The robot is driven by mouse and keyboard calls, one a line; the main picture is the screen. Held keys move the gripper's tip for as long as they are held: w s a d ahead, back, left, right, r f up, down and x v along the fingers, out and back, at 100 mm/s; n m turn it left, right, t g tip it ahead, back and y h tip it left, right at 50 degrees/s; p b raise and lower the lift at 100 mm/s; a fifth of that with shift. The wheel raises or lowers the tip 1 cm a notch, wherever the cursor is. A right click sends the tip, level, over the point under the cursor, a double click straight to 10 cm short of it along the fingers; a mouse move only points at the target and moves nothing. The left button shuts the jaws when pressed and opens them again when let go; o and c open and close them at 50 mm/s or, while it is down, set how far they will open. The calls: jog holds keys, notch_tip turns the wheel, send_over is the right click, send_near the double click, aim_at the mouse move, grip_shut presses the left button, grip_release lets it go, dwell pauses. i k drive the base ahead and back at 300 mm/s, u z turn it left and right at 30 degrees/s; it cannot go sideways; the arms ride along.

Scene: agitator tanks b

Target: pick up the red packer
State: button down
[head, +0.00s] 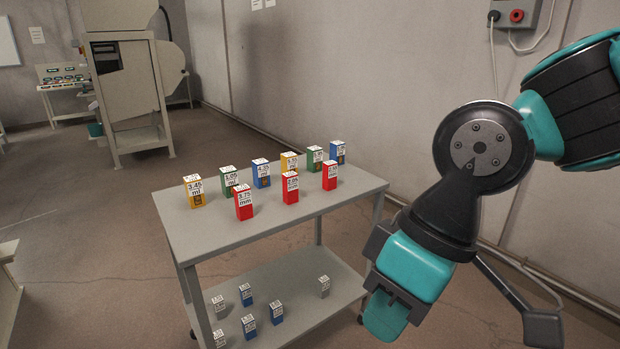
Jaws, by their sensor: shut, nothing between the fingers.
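Three red packers stand upright in the front row on the upper shelf of a grey cart (330,213). The left red packer (243,209) has a white label reading 3.75 mm. The middle red packer (290,194) and the right red packer (329,182) also have white labels, too small to read surely. My gripper (385,316) hangs to the right of the cart, pointing down, shut and empty.
Behind the red ones stand yellow (194,197), green (228,184) and blue (261,180) packers, several in all, close to them. Several small grey and blue boxes stand on the lower shelf (300,290). A large machine (130,85) stands at the back left.

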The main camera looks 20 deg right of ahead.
aim_at(242, 194)
jog(key=u, duration=0.6)
jog(key=i, duration=1.55)
jog(key=z, duration=0.55)
